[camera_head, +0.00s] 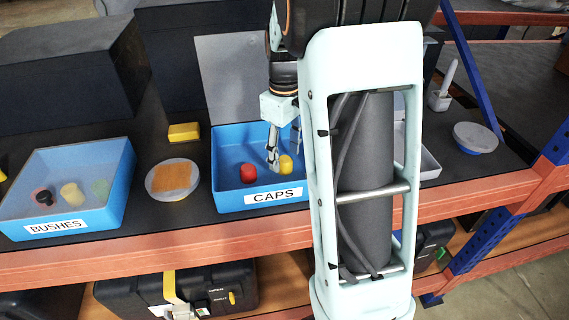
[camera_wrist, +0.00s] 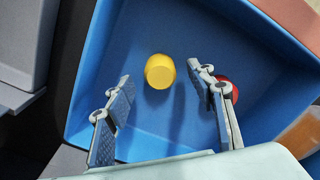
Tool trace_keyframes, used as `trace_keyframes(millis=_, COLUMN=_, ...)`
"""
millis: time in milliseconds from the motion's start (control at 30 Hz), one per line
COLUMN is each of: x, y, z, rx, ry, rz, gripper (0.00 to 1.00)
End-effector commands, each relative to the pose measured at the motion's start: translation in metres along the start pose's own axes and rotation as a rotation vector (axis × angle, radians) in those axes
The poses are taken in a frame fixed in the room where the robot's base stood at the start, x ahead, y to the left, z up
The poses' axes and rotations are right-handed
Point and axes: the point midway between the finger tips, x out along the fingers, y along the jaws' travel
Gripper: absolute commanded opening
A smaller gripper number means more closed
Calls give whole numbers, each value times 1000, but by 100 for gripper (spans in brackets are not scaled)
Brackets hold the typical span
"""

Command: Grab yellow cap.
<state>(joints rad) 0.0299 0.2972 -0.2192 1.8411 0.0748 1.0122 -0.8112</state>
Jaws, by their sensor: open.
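The yellow cap (camera_head: 286,164) lies on the floor of the blue bin labelled CAPS (camera_head: 222,150). In the wrist view the yellow cap (camera_wrist: 160,71) sits between the lines of my two fingers, a little beyond their tips. My gripper (camera_head: 283,152) is over the bin, with its fingers reaching down into it. In the wrist view my gripper (camera_wrist: 160,80) is open and empty. A red cap (camera_head: 248,173) lies in the same bin, left of the yellow one. In the wrist view the red cap (camera_wrist: 231,88) is partly hidden behind my right-hand finger.
The BUSHES bin (camera_head: 120,185) with several small parts stands at the left. A round dish with an orange pad (camera_head: 172,178) stands between the bins. A yellow block (camera_head: 184,132) lies behind it. My arm hides part of the table right of the CAPS bin.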

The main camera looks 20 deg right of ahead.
Motion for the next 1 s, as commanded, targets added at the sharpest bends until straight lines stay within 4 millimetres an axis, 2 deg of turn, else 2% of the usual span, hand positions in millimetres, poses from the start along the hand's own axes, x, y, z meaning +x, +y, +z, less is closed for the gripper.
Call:
trace_keyframes(millis=133, x=18, y=0, z=0, rx=-1, ry=-1, rz=0, gripper=50)
trace_keyframes(millis=400, x=21, y=0, z=0, rx=0, ry=0, rz=1, gripper=50)
trace_keyframes(millis=800, x=21, y=0, z=0, rx=0, ry=1, rz=1, gripper=7)
trace_keyframes(millis=1000, x=20, y=0, z=0, rx=0, ry=1, rz=1, gripper=5)
